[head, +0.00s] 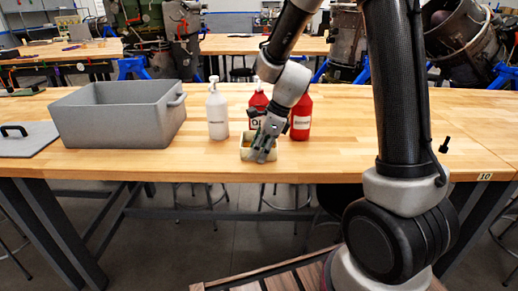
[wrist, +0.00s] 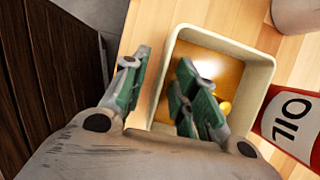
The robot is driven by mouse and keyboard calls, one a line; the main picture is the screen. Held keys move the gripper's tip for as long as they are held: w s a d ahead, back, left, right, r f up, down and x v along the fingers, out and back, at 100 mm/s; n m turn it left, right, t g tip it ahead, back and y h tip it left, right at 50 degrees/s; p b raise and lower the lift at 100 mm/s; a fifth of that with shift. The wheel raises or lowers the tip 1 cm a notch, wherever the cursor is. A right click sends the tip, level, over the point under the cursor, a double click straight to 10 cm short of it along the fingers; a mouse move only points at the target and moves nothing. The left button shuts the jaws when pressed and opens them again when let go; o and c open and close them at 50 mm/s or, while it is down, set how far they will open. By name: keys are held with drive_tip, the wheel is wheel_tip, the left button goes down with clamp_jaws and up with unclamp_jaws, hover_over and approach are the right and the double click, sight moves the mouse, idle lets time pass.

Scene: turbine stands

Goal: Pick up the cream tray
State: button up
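The cream tray (head: 244,147) stands on the wooden workbench near its front edge, partly hidden by my gripper (head: 263,150) in the head view. In the wrist view the tray (wrist: 263,84) is a rounded, open box with a brown-orange inside and a small yellow thing in it. My gripper (wrist: 164,62) is open there, its green-padded fingers apart. One finger appears outside the tray's left wall and the other over its inside, with that wall between them. I cannot tell whether either finger touches the wall.
A white bottle (head: 217,113) stands left of the tray, with red bottles (head: 301,116) behind and right. A large grey bin (head: 118,114) and its lid (head: 27,139) are at the left. The workbench (head: 340,165) is clear in front.

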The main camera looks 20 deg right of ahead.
drive_tip(key=shift+f, duration=0.1)
idle(0.3)
clamp_jaws()
wheel_tip(320, 180, up, 28)
drive_tip(key=shift+r, duration=0.25)
idle(0.5)
drive_tip(key=shift+s, duration=0.1)
idle(0.4)
